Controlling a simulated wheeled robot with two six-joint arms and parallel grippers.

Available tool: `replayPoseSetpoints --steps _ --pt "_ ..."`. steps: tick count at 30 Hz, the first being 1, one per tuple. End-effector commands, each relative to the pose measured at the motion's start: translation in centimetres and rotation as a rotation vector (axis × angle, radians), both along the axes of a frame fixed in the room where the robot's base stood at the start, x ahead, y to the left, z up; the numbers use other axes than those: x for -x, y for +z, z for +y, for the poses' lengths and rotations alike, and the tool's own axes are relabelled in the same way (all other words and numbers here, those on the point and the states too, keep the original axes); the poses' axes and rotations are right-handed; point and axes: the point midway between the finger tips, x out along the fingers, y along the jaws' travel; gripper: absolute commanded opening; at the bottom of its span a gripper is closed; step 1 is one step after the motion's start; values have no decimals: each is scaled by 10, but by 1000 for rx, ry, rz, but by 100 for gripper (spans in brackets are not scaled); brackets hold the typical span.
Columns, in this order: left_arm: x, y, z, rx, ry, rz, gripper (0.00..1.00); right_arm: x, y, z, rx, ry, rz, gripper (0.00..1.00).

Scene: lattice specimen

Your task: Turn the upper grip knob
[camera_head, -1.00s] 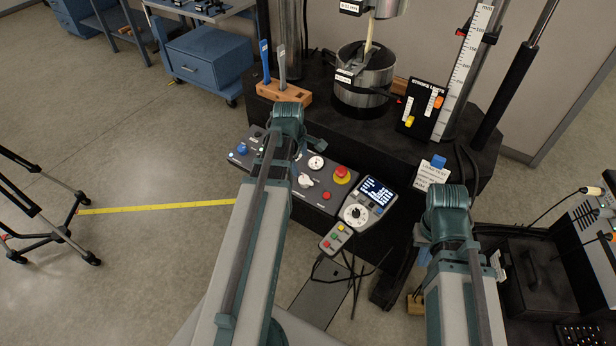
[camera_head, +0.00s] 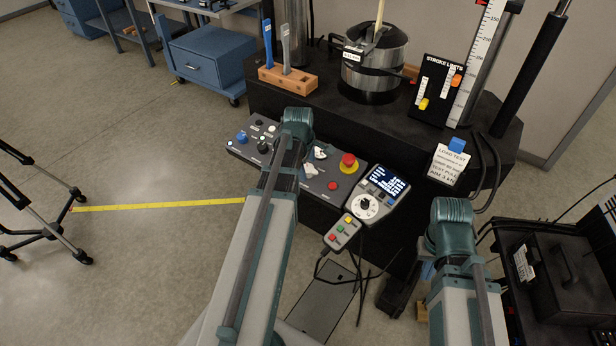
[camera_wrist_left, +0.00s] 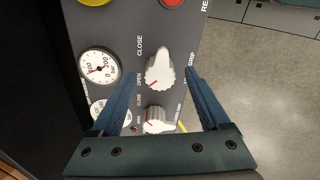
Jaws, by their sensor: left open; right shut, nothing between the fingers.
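The control panel (camera_head: 325,183) shows white knobs with red pointer lines. In the left wrist view, one white knob (camera_wrist_left: 159,68) lies between my open left fingertips (camera_wrist_left: 160,78), with "CLOSE" and "OPEN" printed beside it. A second white knob (camera_wrist_left: 158,118) sits lower, nearer the gripper's palm. A label ending in "GRIP" is partly readable; I cannot tell which knob is the upper grip one. Neither finger clearly touches a knob. In the head view my left wrist covers part of the panel. My right gripper (camera_head: 428,270) is mostly hidden under its wrist, empty and shut.
A red emergency button (camera_head: 348,160), a display unit (camera_head: 385,187) and a small button pendant (camera_head: 342,233) sit close to the knobs. A round gauge (camera_wrist_left: 100,67) is beside them. A white note (camera_head: 448,166) hangs at the right. Dark cables hang below the panel.

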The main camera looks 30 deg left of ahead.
Motion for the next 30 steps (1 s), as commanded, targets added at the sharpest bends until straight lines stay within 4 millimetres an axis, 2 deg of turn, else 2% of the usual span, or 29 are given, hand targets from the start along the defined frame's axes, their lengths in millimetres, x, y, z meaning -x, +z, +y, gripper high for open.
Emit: replayPoseSetpoints --steps 1,3,14,27,30 --pt "-2 -12 0 0 0 0 79 0 -12 0 0 0 0 0" --pt "-4 -16 1 0 0 0 79 0 -17 0 0 0 0 0" --pt "-5 -18 1 0 0 0 79 0 -18 0 0 0 0 0" --pt "-5 -18 1 0 0 0 2 0 -18 0 0 0 0 0" --pt "-5 -18 1 0 -1 0 0 0 -18 0 0 0 0 0"
